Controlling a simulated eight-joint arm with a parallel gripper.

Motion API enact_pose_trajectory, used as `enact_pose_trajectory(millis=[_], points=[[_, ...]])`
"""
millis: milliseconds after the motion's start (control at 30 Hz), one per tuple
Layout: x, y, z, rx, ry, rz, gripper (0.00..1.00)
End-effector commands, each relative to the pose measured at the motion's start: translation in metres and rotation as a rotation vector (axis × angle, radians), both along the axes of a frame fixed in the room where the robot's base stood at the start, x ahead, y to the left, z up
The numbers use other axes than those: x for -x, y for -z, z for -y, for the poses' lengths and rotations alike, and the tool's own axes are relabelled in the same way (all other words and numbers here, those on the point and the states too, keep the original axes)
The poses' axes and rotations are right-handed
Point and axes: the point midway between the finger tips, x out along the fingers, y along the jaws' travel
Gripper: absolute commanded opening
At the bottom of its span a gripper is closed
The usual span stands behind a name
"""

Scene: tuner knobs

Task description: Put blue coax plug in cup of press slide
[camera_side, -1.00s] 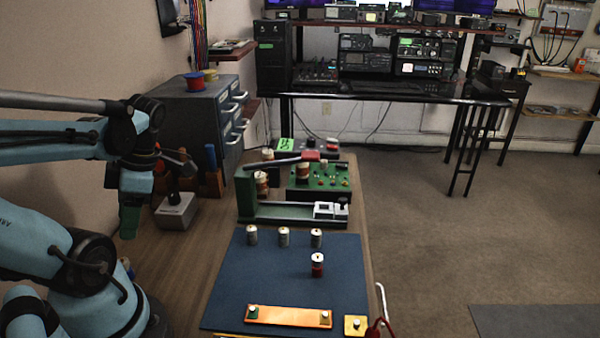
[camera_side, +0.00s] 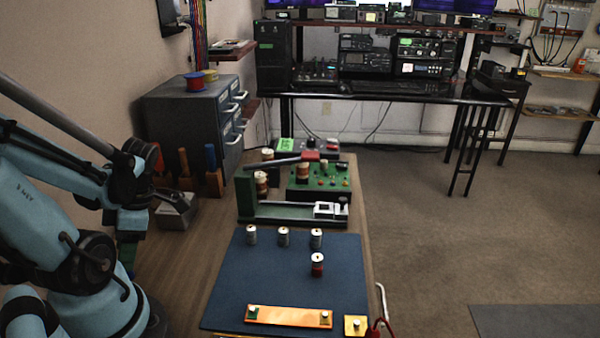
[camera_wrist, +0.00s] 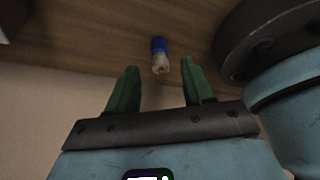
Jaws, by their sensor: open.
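The blue coax plug (camera_wrist: 159,50), with a blue body and a pale metal end, lies on the wooden table in the wrist view. My gripper (camera_wrist: 155,85) is open and empty, its two green fingers pointing toward the plug, which sits beyond the fingertips and between their lines. In the side view my gripper (camera_side: 128,258) is low at the left, partly hidden by my own arm; the plug is not clearly visible there. The press (camera_side: 245,195) is green, with a white slide (camera_side: 330,210) at the right end of its base. The cup's inside cannot be made out.
Several plugs stand on the blue mat (camera_side: 230,290), including a red one (camera_side: 317,265). An orange strip (camera_side: 288,316) and a yellow block (camera_side: 355,326) lie at the front. A grey stand (camera_side: 175,213) and drawer cabinet (camera_side: 190,115) are behind my gripper.

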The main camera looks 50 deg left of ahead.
Motion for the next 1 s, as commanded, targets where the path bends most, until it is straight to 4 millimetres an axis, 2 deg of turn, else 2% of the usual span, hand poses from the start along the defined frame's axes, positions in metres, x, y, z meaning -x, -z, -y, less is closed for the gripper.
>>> enact_pose_trajectory(millis=[400,767,1000], points=[[0.009,0.022,-0.002,0.001,-0.001,0.0,0.51],[0.01,0.024,-0.001,0.001,0.0,0.0,0.51],[0.01,0.024,-0.001,0.001,0.0,0.0,0.14]])
